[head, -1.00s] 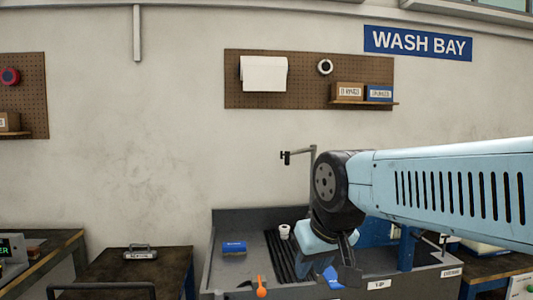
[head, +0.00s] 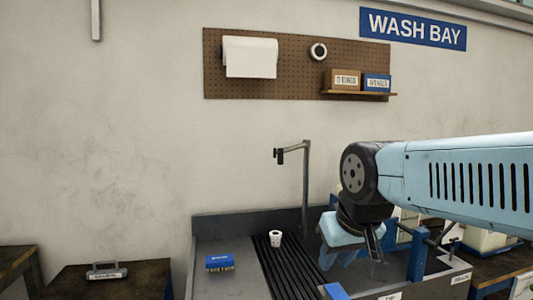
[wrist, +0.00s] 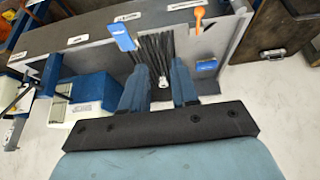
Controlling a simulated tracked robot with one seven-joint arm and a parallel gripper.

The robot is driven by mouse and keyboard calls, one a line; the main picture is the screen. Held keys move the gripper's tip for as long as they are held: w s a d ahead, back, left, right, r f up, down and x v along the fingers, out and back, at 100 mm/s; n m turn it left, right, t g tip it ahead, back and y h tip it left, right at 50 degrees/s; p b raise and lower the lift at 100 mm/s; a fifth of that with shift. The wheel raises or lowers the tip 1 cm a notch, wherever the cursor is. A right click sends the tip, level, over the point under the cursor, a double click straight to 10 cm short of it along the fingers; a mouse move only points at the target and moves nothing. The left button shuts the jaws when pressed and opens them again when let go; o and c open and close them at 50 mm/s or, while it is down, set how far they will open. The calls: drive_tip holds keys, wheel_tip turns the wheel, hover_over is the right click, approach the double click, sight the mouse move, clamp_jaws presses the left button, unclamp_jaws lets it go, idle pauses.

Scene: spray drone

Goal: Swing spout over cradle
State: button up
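The spout (head: 293,148) is a grey arm on an upright post at the back of the wash basin, with a dark nozzle at its left end, above the basin. Blue upright supports (head: 416,252), which may be the cradle, stand at the basin's right side, partly hidden by my gripper and arm. My gripper (head: 350,256) is right of and below the spout, well apart from it. In the wrist view my gripper (wrist: 160,88) has two separated fingers with nothing held between them. The spout cannot be made out in the wrist view.
A white cup (head: 275,239) and a blue brush (head: 220,262) are in the basin (head: 225,229), beside black ribs. In the wrist view an orange-handled tool (wrist: 199,16) lies near the rim and a white-and-blue box (wrist: 85,105) is at left. Wall space left of the spout is clear.

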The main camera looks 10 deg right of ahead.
drive_tip(key=w+d+r+m+g+h, duration=0.25)
drive_tip(key=w+d+h, duration=0.2)
drive_tip(key=w, duration=0.45)
drive_tip(key=m+t+h, duration=0.7)
drive_tip(key=m+h, duration=0.2)
drive_tip(key=h, duration=0.2)
approach(274, 151)
drive_tip(key=shift+y, duration=0.25)
drive_tip(key=x, duration=1)
drive_tip(key=shift+w+d+r, duration=0.1)
drive_tip(key=shift+w+d, duration=0.15)
drive_tip(key=shift+c, duration=0.3)
clamp_jaws()
